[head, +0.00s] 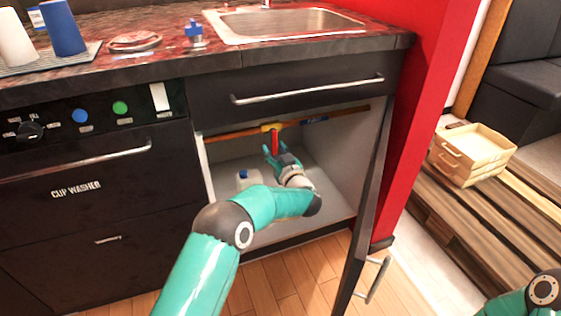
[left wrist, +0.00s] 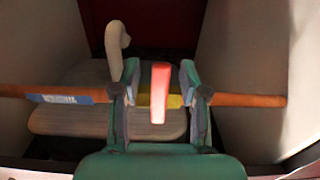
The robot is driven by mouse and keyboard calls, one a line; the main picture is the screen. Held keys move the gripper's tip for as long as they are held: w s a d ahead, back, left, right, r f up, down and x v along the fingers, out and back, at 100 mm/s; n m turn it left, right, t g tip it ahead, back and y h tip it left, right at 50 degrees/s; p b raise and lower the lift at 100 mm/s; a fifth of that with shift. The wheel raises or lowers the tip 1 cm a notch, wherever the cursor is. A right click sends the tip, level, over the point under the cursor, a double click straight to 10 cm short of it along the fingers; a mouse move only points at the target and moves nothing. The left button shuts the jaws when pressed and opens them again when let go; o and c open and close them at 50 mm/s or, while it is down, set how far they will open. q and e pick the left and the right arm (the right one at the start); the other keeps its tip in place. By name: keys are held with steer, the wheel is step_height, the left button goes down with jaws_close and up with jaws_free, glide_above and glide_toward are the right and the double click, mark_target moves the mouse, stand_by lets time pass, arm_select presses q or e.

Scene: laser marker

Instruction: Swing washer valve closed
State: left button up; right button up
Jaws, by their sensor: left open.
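The washer valve is a red lever (head: 275,142) on a yellow body (head: 267,128), set in a copper-coloured pipe (head: 232,133) inside the open cabinet under the sink. In the head view the lever hangs down, crosswise to the pipe. My left gripper (head: 274,152) is inside the cabinet just below the valve. In the left wrist view the red lever (left wrist: 160,92) shows between the two spread fingers of my left gripper (left wrist: 158,78), with a gap on each side. The yellow body (left wrist: 174,101) is partly hidden behind the lever. My right gripper is out of view.
The cabinet door (head: 369,190) stands open on the right. A drawer (head: 300,90) is above the opening, and the cup washer (head: 90,190) is to its left. A white container with a blue cap (head: 247,179) stands inside the cabinet. A wooden crate (head: 470,154) is farther right.

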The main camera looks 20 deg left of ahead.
arm_select(q)
steer(key=v, duration=1.1)
steer(key=shift+s, duration=0.25)
steer(key=shift+f, duration=0.1)
